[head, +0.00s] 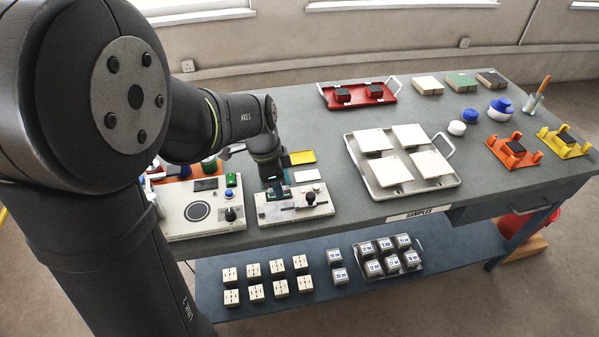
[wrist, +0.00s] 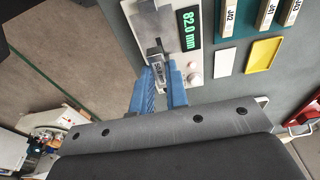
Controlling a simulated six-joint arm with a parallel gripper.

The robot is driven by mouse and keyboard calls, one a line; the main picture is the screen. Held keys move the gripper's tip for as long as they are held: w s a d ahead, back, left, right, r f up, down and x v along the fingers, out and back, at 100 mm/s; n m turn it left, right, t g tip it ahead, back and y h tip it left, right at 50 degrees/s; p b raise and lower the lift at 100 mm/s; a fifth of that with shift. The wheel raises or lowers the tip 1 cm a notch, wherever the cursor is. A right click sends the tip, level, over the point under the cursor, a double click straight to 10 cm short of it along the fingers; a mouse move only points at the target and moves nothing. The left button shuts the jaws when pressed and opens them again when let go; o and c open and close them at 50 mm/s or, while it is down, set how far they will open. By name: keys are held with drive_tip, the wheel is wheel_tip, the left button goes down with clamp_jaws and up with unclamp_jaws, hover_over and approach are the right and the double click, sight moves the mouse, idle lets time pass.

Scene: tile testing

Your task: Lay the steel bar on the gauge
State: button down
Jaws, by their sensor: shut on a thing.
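The gauge (head: 318,213) is a white plate on the bench's front edge, left of the white tile tray. In the wrist view the gauge (wrist: 196,60) has a dark display reading 82.0 mm in green. My gripper (head: 274,189) is over the left part of the gauge. In the wrist view its blue fingers (wrist: 160,76) are shut on the steel bar (wrist: 157,66), a small grey piece with a printed label. The bar lies over the gauge plate; I cannot tell if it rests on it. In the head view my gripper mostly hides the bar.
A white instrument box (head: 205,229) with a round dark disc stands just left of the gauge. A yellow tray (head: 301,157) lies behind it. The white tray (head: 357,179) of tiles is to the right. Small blocks stand on the lower shelf (head: 440,262).

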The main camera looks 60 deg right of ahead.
sight(280, 210)
drive_tip(key=shift+a+f, duration=0.1)
drive_tip(key=shift+f, duration=3.1)
drive_tip(key=shift+f, duration=0.3)
drive_tip(key=c, duration=0.9)
unclamp_jaws()
drive_tip(key=shift+w, duration=0.1)
drive_tip(key=shift+r, duration=0.1)
drive_tip(key=shift+r, duration=2.9)
drive_tip(key=shift+f, duration=0.1)
wheel_tip(280, 210, down, 6)
drive_tip(key=shift+r, duration=0.1)
